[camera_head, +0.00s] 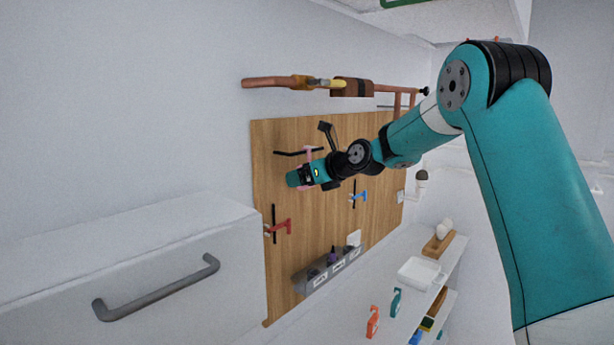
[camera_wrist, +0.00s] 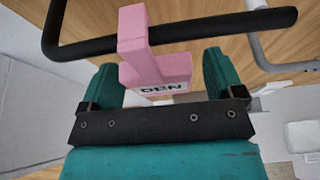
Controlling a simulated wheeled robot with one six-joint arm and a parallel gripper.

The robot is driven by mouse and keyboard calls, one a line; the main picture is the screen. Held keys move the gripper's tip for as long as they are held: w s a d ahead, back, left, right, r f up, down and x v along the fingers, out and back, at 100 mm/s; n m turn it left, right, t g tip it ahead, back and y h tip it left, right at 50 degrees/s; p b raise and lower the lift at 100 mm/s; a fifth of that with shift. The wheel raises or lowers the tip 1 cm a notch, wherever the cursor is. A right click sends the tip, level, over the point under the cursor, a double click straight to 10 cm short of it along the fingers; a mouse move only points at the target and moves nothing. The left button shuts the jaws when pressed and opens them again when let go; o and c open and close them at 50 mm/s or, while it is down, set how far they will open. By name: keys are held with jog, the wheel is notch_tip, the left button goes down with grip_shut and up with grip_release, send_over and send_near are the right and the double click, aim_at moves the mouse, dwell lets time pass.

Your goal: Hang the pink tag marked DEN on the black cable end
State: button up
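A gap shows at the right finger; contact at the left finger is unclear. In the head view, the black cable end (camera_head: 287,153) stands out from the wooden board, with the pink tag (camera_head: 307,153) on it beside my gripper (camera_head: 292,179).
The wooden board (camera_head: 340,225) also carries a red tag (camera_head: 281,227) and a blue tag (camera_head: 359,197) on other cable ends. A grey tray (camera_head: 315,282) sits low on the board. Copper pipes (camera_head: 275,82) run above.

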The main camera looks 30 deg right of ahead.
jog(key=b+v, duration=0.6)
jog(key=v, duration=1.1)
jog(key=shift+s+d, duration=0.2)
